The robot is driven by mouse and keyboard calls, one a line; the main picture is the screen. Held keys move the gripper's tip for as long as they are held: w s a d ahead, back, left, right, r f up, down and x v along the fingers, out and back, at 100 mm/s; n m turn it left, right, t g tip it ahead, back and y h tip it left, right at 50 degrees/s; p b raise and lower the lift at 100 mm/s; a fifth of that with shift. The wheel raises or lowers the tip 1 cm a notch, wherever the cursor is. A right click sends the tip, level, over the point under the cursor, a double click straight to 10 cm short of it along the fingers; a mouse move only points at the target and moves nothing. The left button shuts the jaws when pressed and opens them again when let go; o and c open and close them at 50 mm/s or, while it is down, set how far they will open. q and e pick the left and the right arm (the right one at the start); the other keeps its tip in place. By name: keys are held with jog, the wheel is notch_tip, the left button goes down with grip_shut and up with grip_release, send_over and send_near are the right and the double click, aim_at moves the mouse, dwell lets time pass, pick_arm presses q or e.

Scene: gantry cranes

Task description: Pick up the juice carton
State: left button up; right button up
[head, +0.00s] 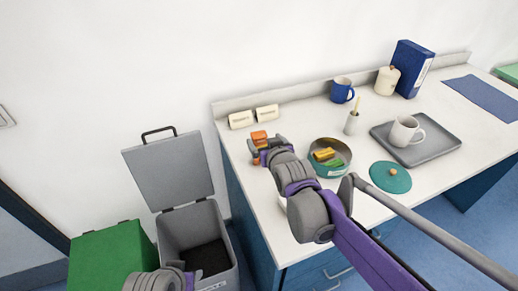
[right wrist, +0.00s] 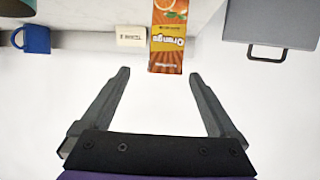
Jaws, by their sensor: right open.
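The orange juice carton (head: 259,137) stands at the left end of the white counter, partly hidden by my right gripper in the head view. In the right wrist view the carton (right wrist: 167,38) shows its printed front upside down, with its near end about level with the fingertips. My right gripper (right wrist: 159,74) is open, its fingers apart with nothing held between them. The carton lies just beyond and roughly between the tips, a little nearer the right-hand one. In the head view the right gripper (head: 262,154) is low over the counter beside the carton.
To the right are a round tin (head: 345,168) with coloured items, a teal lid (head: 390,178), a blue mug (head: 341,91) and a grey tray (head: 440,146). An open grey bin (head: 200,225) stands left of the counter.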

aim_at(260, 138)
jog(key=x, duration=0.5)
jog(key=shift+a, duration=0.3)
jog(key=shift+s, duration=0.1)
jog(key=shift+c, duration=0.3)
grip_shut()
jog(key=shift+r, duration=0.1)
